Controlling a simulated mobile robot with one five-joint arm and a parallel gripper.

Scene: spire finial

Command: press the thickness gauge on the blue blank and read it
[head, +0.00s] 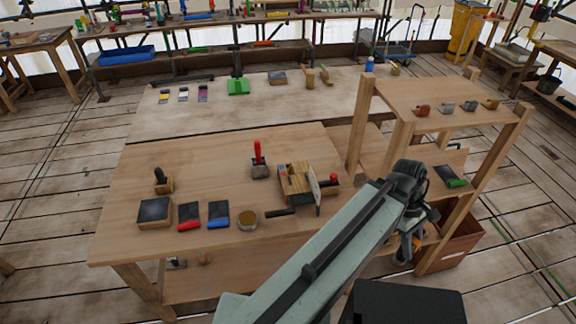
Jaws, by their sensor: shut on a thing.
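My arm reaches from the bottom of the head view to the right. My gripper (407,246) hangs low beside the right-hand shelf stand, partly hidden by the arm. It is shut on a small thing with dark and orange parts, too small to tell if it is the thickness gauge. A dark slab with a blue edge (218,214), possibly the blue blank, lies on the front bench, well left of the gripper. A similar slab with a red edge (189,216) lies beside it. I cannot pick out the gauge for certain.
The front bench (210,165) also holds a dark-topped block (155,213), a round tin (248,220), a red-handled tool (258,160) and a wooden fixture (300,182). The shelf stand (440,92) carries several small pieces. A green-edged slab (451,176) lies on its lower shelf.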

